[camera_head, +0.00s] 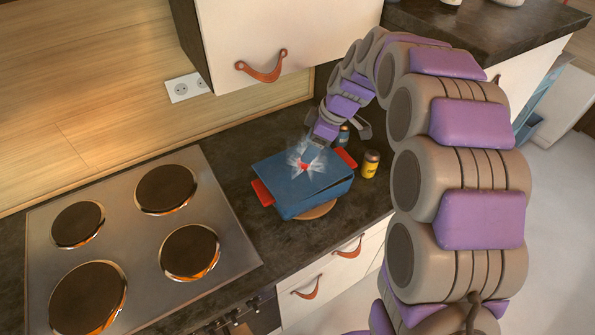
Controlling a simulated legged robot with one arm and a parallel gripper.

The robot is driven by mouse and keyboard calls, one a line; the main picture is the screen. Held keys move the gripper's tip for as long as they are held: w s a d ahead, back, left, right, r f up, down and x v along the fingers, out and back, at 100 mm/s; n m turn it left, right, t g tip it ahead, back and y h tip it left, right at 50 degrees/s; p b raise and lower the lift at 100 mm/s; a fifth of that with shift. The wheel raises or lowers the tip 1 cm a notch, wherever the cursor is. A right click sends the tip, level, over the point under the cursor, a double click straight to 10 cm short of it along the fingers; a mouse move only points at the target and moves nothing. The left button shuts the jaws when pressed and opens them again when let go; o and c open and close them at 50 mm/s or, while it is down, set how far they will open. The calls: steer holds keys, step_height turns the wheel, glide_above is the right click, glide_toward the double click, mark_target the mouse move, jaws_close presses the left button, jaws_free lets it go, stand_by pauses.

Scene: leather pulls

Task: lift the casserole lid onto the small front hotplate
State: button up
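A blue casserole (315,202) with red side handles sits on a round wooden board on the dark counter, right of the hob. Its blue lid (278,167) lies on top, with a small red knob in a whitish, steam-like burst. My gripper (318,143) is just behind and above the knob. Its fingers are small and partly hidden, so I cannot tell whether they touch the knob or are open. The small front hotplate (190,250) is on the hob's right side, nearest the casserole, bare, with an orange glow at its rim.
The steel hob (135,240) holds several bare hotplates with glowing rims. A wall cabinet (285,30) with a leather pull hangs above. Counter between hob and casserole is clear.

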mark_target(303, 166)
steer(key=shift+d+f, duration=0.3)
steer(key=shift+f, duration=0.2)
steer(key=shift+d+f, duration=0.25)
steer(key=shift+d, duration=0.45)
steer(key=shift+w+f, duration=0.1)
steer(key=shift+f, duration=0.1)
steer(key=a+f, duration=0.1)
steer(key=a+f+b, duration=0.1)
steer(key=a+f, duration=0.2)
steer(key=shift+w+a+f+b, duration=0.25)
steer(key=shift+w+a+b, duration=0.05)
steer(key=shift+b, duration=0.1)
steer(key=shift+d+r, duration=0.15)
steer(key=shift+d, duration=0.4)
steer(key=shift+d+r, duration=0.1)
steer(key=shift+d, duration=0.45)
steer(key=c, duration=0.3)
steer(key=shift+a, duration=0.15)
steer(key=c, duration=0.3)
steer(key=shift+a, duration=0.5)
steer(key=c, duration=0.6)
steer(key=shift+d, duration=0.1)
jaws_close()
